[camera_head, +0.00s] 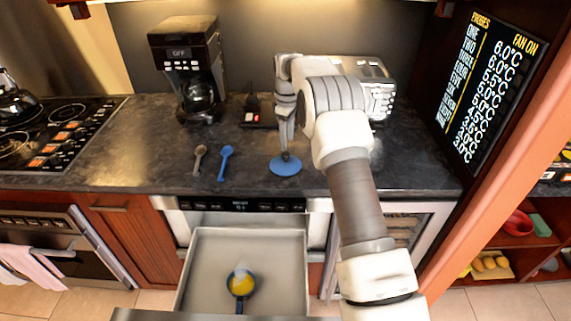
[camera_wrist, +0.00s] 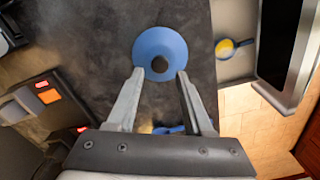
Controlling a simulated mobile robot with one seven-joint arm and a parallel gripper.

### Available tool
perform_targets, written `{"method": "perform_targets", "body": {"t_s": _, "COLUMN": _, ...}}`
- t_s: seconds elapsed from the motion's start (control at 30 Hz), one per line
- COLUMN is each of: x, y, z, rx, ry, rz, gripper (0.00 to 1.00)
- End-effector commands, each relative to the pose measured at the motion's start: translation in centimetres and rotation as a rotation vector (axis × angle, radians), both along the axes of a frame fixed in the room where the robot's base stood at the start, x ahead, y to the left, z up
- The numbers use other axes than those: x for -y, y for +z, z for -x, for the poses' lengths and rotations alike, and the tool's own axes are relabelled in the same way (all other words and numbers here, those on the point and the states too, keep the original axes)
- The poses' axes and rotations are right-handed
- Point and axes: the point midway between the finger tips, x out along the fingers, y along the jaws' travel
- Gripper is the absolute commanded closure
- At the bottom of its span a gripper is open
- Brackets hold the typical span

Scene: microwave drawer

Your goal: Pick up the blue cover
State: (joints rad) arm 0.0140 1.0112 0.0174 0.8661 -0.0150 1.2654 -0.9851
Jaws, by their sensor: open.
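The blue cover (camera_head: 286,167) is a round blue disc with a dark knob in its middle. It lies on the dark countertop near its front edge. In the wrist view the blue cover (camera_wrist: 160,45) shows just beyond my fingertips, with the dark knob (camera_wrist: 159,64) between the lines of the two fingers. My gripper (camera_head: 287,155) points down over the cover in the head view. In the wrist view my gripper (camera_wrist: 160,74) is open, one finger on each side of the knob. I cannot tell whether the fingertips touch the cover.
A blue spoon (camera_head: 225,161) and a grey spoon (camera_head: 199,158) lie left of the cover. A coffee maker (camera_head: 188,65) and a toaster (camera_head: 376,85) stand at the back. Below the counter, an open drawer (camera_head: 205,262) holds a pan (camera_head: 241,283) with yellow contents.

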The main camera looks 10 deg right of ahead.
Motion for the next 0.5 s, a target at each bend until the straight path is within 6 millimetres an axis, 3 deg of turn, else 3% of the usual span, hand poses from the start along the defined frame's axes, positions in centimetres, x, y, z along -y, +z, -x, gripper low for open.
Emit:
{"method": "perform_targets", "body": {"t_s": 0.33, "x": -0.2, "y": -2.4, "z": -0.1, "rx": -0.001, "ry": 0.0, "rz": 0.001, "gripper": 0.49}}
{"method": "perform_targets", "body": {"t_s": 0.5, "x": -0.6, "y": -4.9, "z": -0.2, "rx": -0.003, "ry": 0.001, "rz": 0.001, "gripper": 0.49}}
